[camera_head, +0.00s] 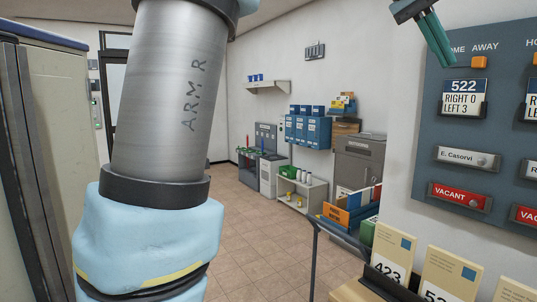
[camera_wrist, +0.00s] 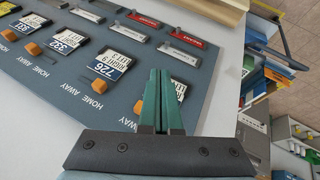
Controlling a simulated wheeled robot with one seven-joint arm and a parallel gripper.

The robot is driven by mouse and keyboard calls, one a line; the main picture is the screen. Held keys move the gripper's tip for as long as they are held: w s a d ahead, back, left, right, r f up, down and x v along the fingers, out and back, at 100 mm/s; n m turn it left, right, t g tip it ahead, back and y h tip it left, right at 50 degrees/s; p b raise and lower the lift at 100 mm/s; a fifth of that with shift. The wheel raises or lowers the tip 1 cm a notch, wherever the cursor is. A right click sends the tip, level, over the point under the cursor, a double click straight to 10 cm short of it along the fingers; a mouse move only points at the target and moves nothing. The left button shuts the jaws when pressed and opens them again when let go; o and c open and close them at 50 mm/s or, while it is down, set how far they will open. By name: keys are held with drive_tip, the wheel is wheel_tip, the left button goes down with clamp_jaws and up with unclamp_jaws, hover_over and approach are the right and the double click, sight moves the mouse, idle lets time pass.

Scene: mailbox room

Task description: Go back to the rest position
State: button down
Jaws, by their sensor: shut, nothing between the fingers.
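My gripper (camera_head: 444,50) shows at the top right of the head view, in front of the grey-blue wall panel (camera_head: 411,150) near its upper left edge. In the wrist view, its two green fingers (camera_wrist: 165,75) lie together with nothing held between them. They stand over the panel (camera_wrist: 70,100) and partly cover one card. I cannot tell whether the fingertips touch the panel. In the head view, a 522 card (camera_head: 463,98) sits in a holder below an orange slider (camera_head: 480,63). Below it are an E. Casorvi name plate (camera_head: 467,158) and a red VACANT plate (camera_head: 459,196).
A rack of numbered yellow cards (camera_head: 448,275) stands at the lower right. A cart with blue and orange folders (camera_head: 350,205) is behind it. Blue boxes (camera_head: 306,131) and a low shelf (camera_head: 302,190) line the far wall. A tall cabinet (camera_head: 60,150) stands left. Tiled floor (camera_head: 260,240) is open in the middle.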

drive_tip(key=w+a+f+n+t+y, duration=0.1)
drive_tip(key=w+a+f+n+y, duration=0.15)
drive_tip(key=w+a+f, duration=0.6)
drive_tip(key=w+a+f+n+t+y, duration=0.1)
drive_tip(key=w+a+f+n, duration=0.2)
drive_tip(key=a+f, duration=1)
drive_tip(key=s+a+f+n+y, duration=0.1)
drive_tip(key=s+a+f, duration=0.4)
drive_tip(key=a+f, duration=0.3)
drive_tip(key=s+a+f+n+y, duration=0.1)
drive_tip(key=s+a+f, duration=0.4)
drive_tip(key=f, duration=0.8)
drive_tip(key=a+n, duration=0.1)
drive_tip(key=a, duration=0.2)
drive_tip(key=shift+s+a+f+y, duration=0.15)
drive_tip(key=shift+s+a+y, duration=0.05)
drive_tip(key=shift+s+y, duration=0.2)
